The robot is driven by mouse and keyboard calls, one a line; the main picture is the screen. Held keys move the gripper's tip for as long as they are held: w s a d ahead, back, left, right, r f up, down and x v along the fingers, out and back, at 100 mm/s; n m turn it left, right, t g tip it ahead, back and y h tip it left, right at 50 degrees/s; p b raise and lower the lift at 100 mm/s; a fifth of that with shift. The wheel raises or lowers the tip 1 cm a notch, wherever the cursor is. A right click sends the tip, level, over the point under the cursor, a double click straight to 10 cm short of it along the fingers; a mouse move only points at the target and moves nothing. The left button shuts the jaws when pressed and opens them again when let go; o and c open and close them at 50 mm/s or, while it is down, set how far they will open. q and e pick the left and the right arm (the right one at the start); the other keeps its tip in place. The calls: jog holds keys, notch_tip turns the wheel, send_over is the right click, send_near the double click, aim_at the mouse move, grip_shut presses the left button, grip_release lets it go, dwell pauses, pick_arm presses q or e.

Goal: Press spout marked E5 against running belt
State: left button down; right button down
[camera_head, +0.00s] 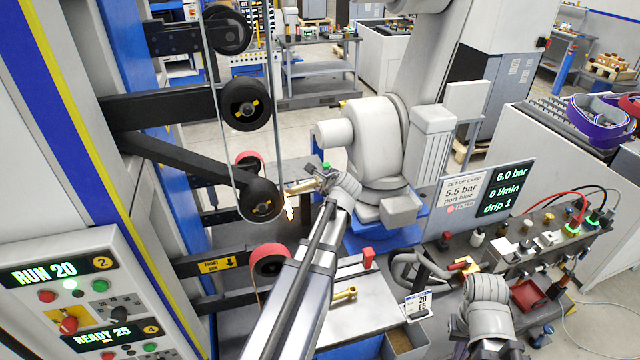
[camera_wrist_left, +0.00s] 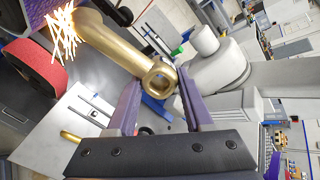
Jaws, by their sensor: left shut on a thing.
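A curved brass spout (camera_head: 300,187) is held by my left gripper (camera_head: 330,183), which is shut on its ring end; in the left wrist view the spout (camera_wrist_left: 118,48) spans up and left from between the fingers (camera_wrist_left: 160,92). No E5 mark is readable on it. Its far end is at the narrow belt (camera_head: 234,160) by the lower black wheel (camera_head: 262,200). Bright sparks (camera_head: 289,208) come off there, and they show in the wrist view (camera_wrist_left: 63,32). My right arm is at the lower right; its fingers cannot be made out.
A red-rimmed wheel (camera_head: 270,258) sits below the contact. Another brass piece (camera_head: 344,293) lies on the pale tray plate (camera_head: 335,325), near a small card reading 20 E5 (camera_head: 418,304). The control panel (camera_head: 75,290) reads RUN 20 and READY 25. A pressure display (camera_head: 507,188) stands right.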

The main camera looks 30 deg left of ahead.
pick_arm(q)
jog(key=shift+s+a, duration=0.1)
jog(key=w+d, duration=0.2)
jog(key=shift+w+d, duration=0.1)
jog(key=shift+w, duration=0.2)
dwell(0.3)
jog(key=w+d, duration=0.5)
jog(key=w, duration=0.1)
jog(key=shift+d, duration=0.15)
dwell(0.4)
jog(key=shift+w, duration=0.1)
dwell(0.5)
